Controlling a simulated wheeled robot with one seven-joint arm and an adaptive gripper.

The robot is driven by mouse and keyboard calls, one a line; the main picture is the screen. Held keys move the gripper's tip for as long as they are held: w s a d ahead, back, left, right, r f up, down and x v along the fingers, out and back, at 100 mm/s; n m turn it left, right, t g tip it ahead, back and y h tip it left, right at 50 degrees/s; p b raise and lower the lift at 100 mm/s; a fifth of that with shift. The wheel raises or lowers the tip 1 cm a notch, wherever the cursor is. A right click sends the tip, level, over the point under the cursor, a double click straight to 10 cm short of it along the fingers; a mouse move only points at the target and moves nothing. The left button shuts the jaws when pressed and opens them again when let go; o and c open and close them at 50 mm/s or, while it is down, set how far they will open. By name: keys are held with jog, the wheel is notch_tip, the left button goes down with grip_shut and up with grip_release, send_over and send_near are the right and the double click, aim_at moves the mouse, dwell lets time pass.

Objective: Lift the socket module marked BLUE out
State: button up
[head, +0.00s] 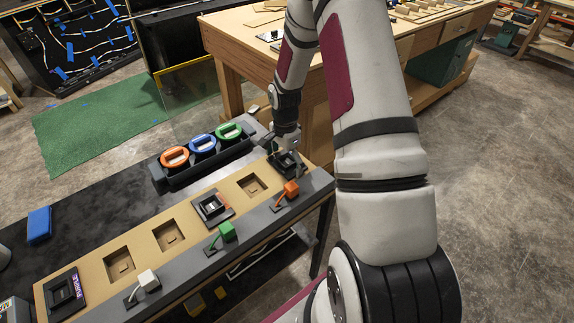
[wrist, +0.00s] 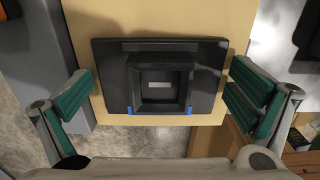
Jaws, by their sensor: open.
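A black socket module (wrist: 160,60) fills the middle of the wrist view, with a square socket in its centre and small blue marks on its lower edge. No BLUE lettering can be read on it. It sits at the right end of the tan panel (head: 148,215), and in the head view the module (head: 291,168) is partly hidden by my gripper (head: 284,148). My gripper (wrist: 162,98) is open, with one green-padded finger at each side of the module and visible gaps between. Another module (head: 212,207) with a red mark sits mid-panel. A module marked PURPLE (head: 64,293) is at the left end.
The panel has several empty square recesses. White (head: 148,280), green (head: 227,231) and orange (head: 291,188) levers stand along the grey front strip. A black tray (head: 205,172) holds orange, blue and green round-handled pieces behind the panel. A blue box (head: 39,224) lies at left.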

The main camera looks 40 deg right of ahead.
jog(key=c, duration=0.9)
jog(key=shift+o, duration=0.2)
notch_tip(320, 180, up, 9)
notch_tip(320, 180, up, 5)
send_over(285, 163)
jog(key=shift+p, duration=0.35)
